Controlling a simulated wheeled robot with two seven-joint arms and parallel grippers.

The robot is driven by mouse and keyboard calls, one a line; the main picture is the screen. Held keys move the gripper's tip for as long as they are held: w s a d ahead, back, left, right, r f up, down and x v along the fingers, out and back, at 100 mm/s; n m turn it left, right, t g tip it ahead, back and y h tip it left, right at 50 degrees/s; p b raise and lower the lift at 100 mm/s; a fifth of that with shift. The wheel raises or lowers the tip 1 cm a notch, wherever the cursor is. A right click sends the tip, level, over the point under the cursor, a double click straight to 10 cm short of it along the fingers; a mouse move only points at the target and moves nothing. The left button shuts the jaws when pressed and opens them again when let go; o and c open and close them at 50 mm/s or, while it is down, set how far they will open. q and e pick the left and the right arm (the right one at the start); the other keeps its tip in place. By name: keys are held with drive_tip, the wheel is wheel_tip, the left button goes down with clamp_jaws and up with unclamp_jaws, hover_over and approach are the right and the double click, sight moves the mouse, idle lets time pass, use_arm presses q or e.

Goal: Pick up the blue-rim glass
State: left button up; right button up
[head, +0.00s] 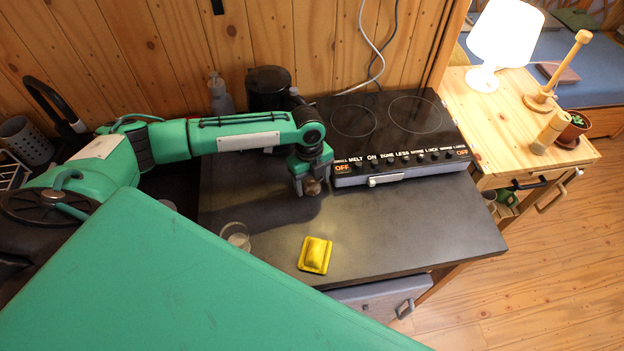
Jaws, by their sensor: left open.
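A clear glass (236,236) stands on the dark countertop, left of the yellow sponge. Its lower edge is close to the large green shape in the foreground, and I cannot make out a blue colour on its rim. My left gripper (311,190) points down over the counter beside the stove's front left corner. It is open, and it is to the right of and farther back than the glass, apart from it. A small brownish patch shows between its fingers; I cannot tell what it is. My right gripper is not in view.
A black stove (392,130) is at the back right. A dark canister (268,88) and a grey bottle (220,95) stand by the wooden wall. The counter's right front is clear.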

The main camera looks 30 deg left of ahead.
use_arm(q)
drive_tip(key=c, duration=0.8)
drive_tip(key=shift+r, duration=0.1)
